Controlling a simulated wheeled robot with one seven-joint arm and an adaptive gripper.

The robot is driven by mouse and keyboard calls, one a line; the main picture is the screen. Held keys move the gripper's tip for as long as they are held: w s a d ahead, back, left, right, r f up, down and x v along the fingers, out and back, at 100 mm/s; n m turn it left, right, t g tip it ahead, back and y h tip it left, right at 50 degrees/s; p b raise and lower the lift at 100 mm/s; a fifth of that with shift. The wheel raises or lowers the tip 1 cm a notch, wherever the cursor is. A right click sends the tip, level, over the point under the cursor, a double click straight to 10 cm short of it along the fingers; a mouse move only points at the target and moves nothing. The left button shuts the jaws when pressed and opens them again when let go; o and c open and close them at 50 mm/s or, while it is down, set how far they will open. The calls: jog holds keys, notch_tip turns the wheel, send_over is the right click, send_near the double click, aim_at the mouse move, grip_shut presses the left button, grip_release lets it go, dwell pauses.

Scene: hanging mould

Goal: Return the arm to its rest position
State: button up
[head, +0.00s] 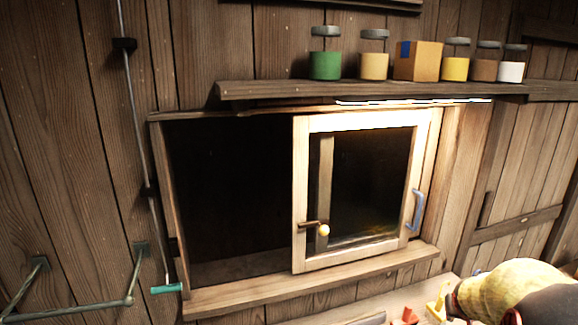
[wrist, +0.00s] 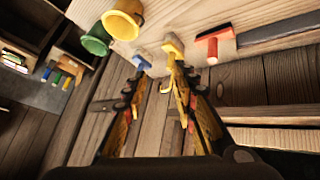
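My arm (head: 515,292) shows at the bottom right of the head view as a yellow, rounded link with dark parts. My gripper (wrist: 160,82) is in the middle of the wrist view, its two dark and yellow fingers apart with a gap between them. I see nothing held in the gap. A yellow T-shaped tool (wrist: 173,46) lies beyond the right finger, and a blue-grey one (wrist: 143,62) beyond the left fingertip. Whether either touches a finger I cannot tell. The gripper's fingers do not show clearly in the head view.
A red T-shaped tool (wrist: 213,34) lies on the wooden bench. Yellow (wrist: 122,20) and green (wrist: 96,42) cups stand nearby. The window's framed pane (head: 301,200) covers its right half; the left opening is dark. A shelf (head: 285,90) holds several jars and a box (head: 420,62).

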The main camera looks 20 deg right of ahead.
jog(key=s+a+n+y+b, duration=0.2)
jog(key=s+a, duration=0.1)
jog(key=a, duration=1.2)
jog(key=s+a+r+n+y+b, duration=0.1)
jog(key=s+a+n+y+b, duration=0.1)
jog(key=a, duration=1.3)
jog(key=s+a+r+n+t+y+b, duration=0.1)
jog(key=s+a+n+y+b, duration=0.1)
jog(key=a, duration=1.4)
jog(key=shift+s+r+n+y+b, duration=0.15)
jog(key=shift+s+n+y+b, duration=0.35)
jog(key=shift+s+b, duration=0.55)
jog(key=shift+w+d, duration=0.15)
